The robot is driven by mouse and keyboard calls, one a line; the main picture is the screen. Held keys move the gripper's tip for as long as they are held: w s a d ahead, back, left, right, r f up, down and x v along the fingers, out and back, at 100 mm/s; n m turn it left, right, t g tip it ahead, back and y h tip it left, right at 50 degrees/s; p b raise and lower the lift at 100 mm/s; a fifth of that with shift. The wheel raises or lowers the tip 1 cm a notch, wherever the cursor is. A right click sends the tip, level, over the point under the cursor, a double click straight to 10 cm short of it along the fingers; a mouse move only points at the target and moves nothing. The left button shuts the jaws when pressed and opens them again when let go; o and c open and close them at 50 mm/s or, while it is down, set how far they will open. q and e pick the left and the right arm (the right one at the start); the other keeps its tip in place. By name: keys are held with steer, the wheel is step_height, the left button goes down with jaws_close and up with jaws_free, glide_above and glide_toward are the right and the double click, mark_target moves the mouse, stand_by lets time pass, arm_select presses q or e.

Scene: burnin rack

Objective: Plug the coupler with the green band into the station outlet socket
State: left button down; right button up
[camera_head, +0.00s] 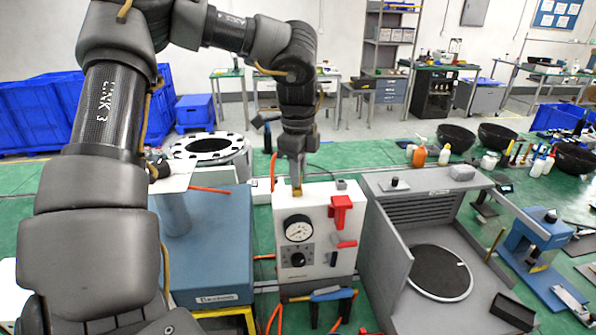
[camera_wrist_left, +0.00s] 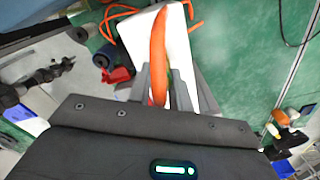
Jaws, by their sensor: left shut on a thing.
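My left gripper (camera_head: 296,178) points down just above the top of the white station box (camera_head: 318,262), which has a round gauge, a black knob and red parts. In the left wrist view, the left fingers (camera_wrist_left: 167,88) are closed around an orange hose-like piece (camera_wrist_left: 158,55) with the white box behind it. A small brass-coloured piece (camera_head: 297,191) shows under the fingertips; I cannot tell whether it is the coupler's tip or the outlet socket. My right gripper is not in view.
A blue case (camera_head: 208,255) stands left of the box. A grey open enclosure (camera_head: 395,255) with a dark round plate stands close on its right. A blue-and-black tool (camera_head: 331,296) and orange hoses (camera_head: 275,318) are in front. A blue press (camera_head: 540,230) stands farther right.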

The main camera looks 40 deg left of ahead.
arm_select(q)
steer(key=shift+f, duration=0.15)
steer(key=shift+f+b, duration=0.2)
steer(key=shift+b, duration=0.1)
steer(key=c, duration=1.2)
jaws_free()
steer(key=shift+r, duration=0.5)
step_height(320, 180, up, 5)
steer(key=shift+r+b, duration=0.1)
steer(key=shift+b, duration=0.55)
steer(key=shift+r+p, duration=0.65)
steer(key=shift+r, duration=1.7)
